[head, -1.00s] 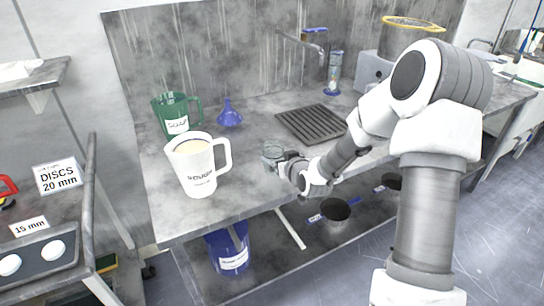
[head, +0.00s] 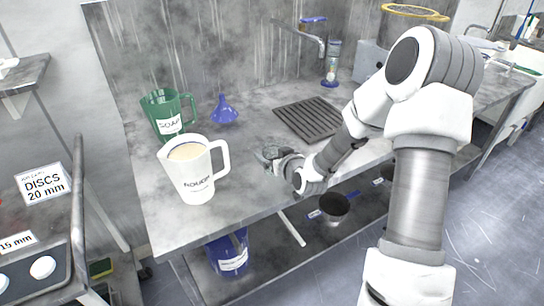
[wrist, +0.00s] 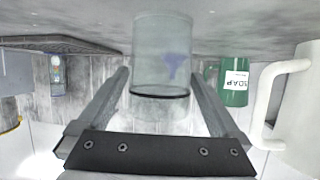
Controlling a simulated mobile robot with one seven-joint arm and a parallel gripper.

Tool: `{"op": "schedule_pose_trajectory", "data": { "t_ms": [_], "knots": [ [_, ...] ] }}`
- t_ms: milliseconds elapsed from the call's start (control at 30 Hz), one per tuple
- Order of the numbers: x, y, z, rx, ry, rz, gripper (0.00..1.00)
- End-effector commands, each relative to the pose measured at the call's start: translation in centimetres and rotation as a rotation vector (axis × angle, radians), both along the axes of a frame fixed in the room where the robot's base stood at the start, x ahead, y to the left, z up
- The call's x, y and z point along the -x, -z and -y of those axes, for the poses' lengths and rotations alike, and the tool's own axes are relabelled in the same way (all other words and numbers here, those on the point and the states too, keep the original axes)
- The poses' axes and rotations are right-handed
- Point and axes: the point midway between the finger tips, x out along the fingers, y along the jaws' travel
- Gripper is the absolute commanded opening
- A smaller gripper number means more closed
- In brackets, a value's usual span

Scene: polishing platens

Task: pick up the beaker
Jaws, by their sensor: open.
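The beaker (head: 267,152) is a small clear glass cylinder standing near the front edge of the grey bench, to the right of the white jug. In the wrist view, which is upside down, the beaker (wrist: 162,50) fills the middle, with a dark ring around it. My gripper (head: 278,160) is low over the bench, right at the beaker. In the wrist view my gripper (wrist: 161,82) is open, with one finger on each side of the beaker. Slim gaps seem to show between fingers and glass; I cannot tell how deep the beaker sits. My gripper partly hides it in the head view.
A white jug (head: 194,178) of pale liquid stands left of the beaker. Behind it are a green SOAP jug (head: 170,112) and a blue funnel (head: 224,112). A dark ribbed drain mat (head: 312,120) lies behind my gripper. The bench's front edge is close.

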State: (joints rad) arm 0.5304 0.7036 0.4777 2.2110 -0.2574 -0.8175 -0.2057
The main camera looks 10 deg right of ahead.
Motion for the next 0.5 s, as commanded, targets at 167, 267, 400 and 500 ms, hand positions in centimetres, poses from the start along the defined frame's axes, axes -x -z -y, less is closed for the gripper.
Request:
{"op": "schedule_pose_trajectory", "data": {
  "t_ms": [167,267,400,500],
  "knots": [
    [0.01,0.01,-0.01,0.000,0.000,0.000,0.91],
    [0.00,0.01,-0.01,0.000,0.000,0.000,0.73],
    [-0.01,0.00,-0.01,0.000,0.000,0.000,0.48],
    [-0.01,0.00,-0.02,0.000,0.000,0.000,0.30]
  ]
}}
